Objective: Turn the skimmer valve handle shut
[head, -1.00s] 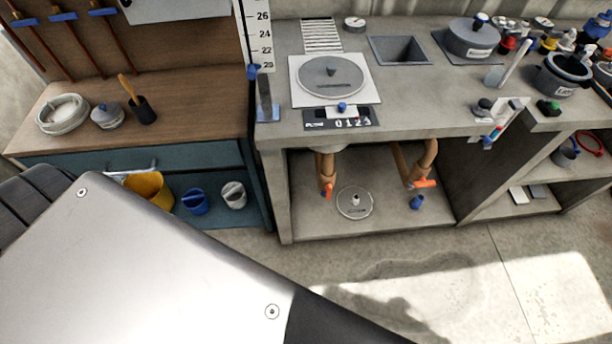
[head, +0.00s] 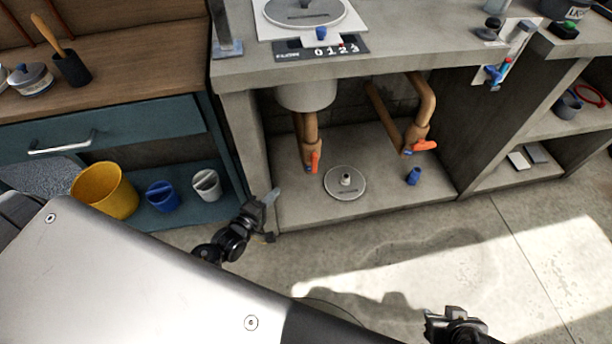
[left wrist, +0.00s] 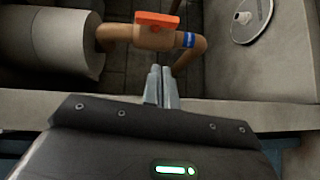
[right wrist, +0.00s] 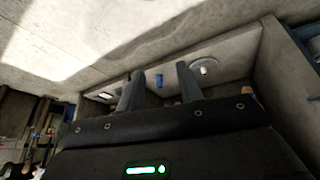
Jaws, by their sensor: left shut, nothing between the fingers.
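Under the counter, two copper pipes carry orange valve handles. The left valve handle (head: 315,162) lies along its pipe; the right valve handle (head: 425,145) sticks out across its pipe. I cannot read which is marked skimmer. My left gripper (head: 273,197) is at the front left of the lower shelf, apart from the left handle. In the left wrist view, an orange handle (left wrist: 157,19) with a blue tag lies beyond the shut, empty fingers (left wrist: 161,72). My right gripper (head: 455,318) is low over the floor; its fingers (right wrist: 158,80) are apart and empty.
A round lid (head: 345,184) and a blue cup (head: 413,176) are on the lower shelf. The concrete counter (head: 400,62) overhangs the pipes. A yellow bucket (head: 104,190) stands at left, beside smaller blue and white ones. The floor in front is clear.

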